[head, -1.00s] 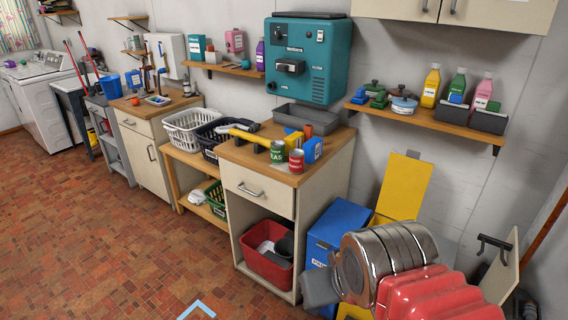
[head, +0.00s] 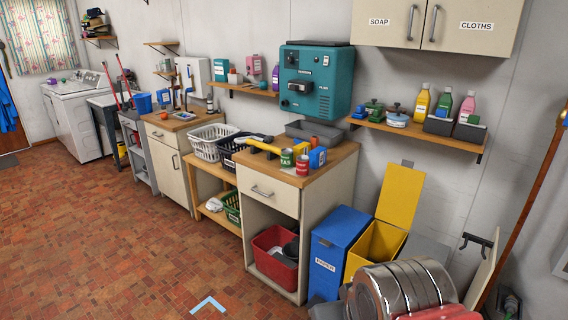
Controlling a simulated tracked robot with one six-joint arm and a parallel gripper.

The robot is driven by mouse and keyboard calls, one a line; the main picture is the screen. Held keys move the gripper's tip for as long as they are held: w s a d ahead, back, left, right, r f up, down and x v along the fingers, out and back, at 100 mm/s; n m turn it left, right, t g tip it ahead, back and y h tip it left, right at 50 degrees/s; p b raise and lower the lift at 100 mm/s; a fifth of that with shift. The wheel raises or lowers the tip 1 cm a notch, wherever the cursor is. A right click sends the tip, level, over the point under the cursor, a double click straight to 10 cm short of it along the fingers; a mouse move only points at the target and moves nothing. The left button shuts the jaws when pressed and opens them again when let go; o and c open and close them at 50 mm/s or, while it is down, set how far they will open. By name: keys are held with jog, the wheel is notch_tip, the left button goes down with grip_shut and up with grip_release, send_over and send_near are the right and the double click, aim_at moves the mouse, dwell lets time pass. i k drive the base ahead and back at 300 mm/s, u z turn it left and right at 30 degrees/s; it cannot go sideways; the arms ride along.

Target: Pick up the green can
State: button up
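The green can (head: 287,158) stands upright on the wooden top of the cream cabinet (head: 318,172), near its front edge. A red can (head: 303,166) stands close to its right. My arm shows at the bottom right as metal rings and a red part, well apart from the can. My gripper's fingertips cannot be made out, so whether it is open or shut does not show.
Blue (head: 340,240) and yellow (head: 378,248) bins stand right of the cabinet. The tiled floor (head: 110,240) in front is clear.

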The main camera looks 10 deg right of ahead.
aim_at(286, 154)
jog(key=u, duration=0.4)
jog(key=i, duration=1)
jog(key=u, duration=0.55)
jog(key=i, duration=1.45)
jog(key=z, duration=0.85)
jog(key=i, duration=0.9)
jog(key=z, duration=0.6)
